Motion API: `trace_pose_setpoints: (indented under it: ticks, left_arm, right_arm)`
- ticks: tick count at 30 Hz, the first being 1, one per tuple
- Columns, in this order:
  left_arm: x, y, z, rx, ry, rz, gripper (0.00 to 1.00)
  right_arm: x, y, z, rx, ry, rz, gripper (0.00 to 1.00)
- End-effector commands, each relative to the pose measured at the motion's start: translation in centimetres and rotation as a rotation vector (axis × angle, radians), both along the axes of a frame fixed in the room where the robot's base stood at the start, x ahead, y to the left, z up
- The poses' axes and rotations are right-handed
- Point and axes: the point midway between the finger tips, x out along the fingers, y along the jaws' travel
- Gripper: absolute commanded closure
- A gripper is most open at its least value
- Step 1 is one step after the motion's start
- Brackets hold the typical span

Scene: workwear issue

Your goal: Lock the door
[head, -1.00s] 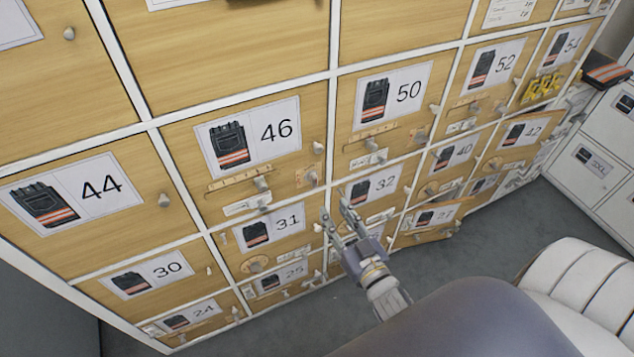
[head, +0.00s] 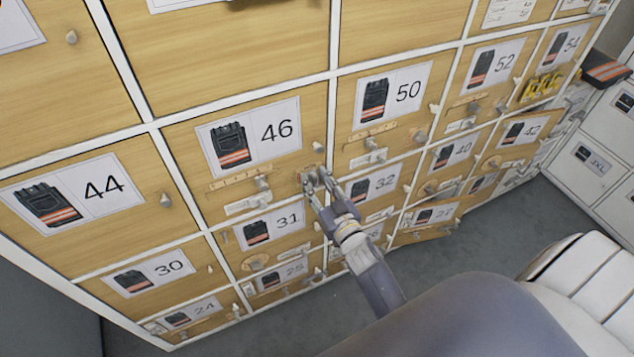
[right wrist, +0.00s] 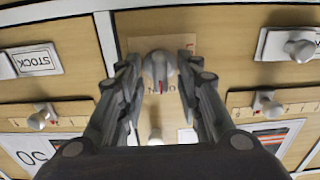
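The wooden door numbered 46 (head: 185,135) sits flush in the locker front in the head view. At its lower right corner is a lock knob on a tan plate, with a white pull (head: 318,147) above it. My right gripper (head: 316,182) is at this plate and partly hides it. In the right wrist view, which is upside down, the round grey lock knob (right wrist: 159,65) lies between the fingertips (right wrist: 159,72). A red mark on it points down the picture, towards the plate's partly hidden lettering. The fingers are spread on either side, without clear contact. My left gripper is not in view.
Numbered doors surround it, including 44 (head: 75,195), 50 (head: 395,95), 31 (head: 270,232) and 32 (head: 380,185). Door 27 (head: 432,218) stands ajar. Slider strips with small knobs lie beside the right fingers (right wrist: 270,102). Grey floor (head: 490,240) is clear at right.

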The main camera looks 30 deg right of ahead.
Motion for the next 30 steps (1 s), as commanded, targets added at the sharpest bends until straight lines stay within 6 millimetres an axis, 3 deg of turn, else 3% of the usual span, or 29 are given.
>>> trace_pose_setpoints:
  ticks: [4,8,20,30]
  left_arm:
    - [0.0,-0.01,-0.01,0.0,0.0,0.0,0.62]
    - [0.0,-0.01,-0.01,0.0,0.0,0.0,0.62]
    - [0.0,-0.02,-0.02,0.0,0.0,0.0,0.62]
    - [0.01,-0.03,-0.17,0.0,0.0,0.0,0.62]
  right_arm:
    - [-0.03,-0.01,-0.02,0.0,0.0,0.0,0.7]
    - [-0.04,0.0,-0.02,0.0,0.0,0.0,0.99]
    - [-0.05,0.01,-0.02,-0.023,0.001,0.0,1.0]
    - [-0.05,0.09,-0.06,-0.218,0.007,0.0,1.0]
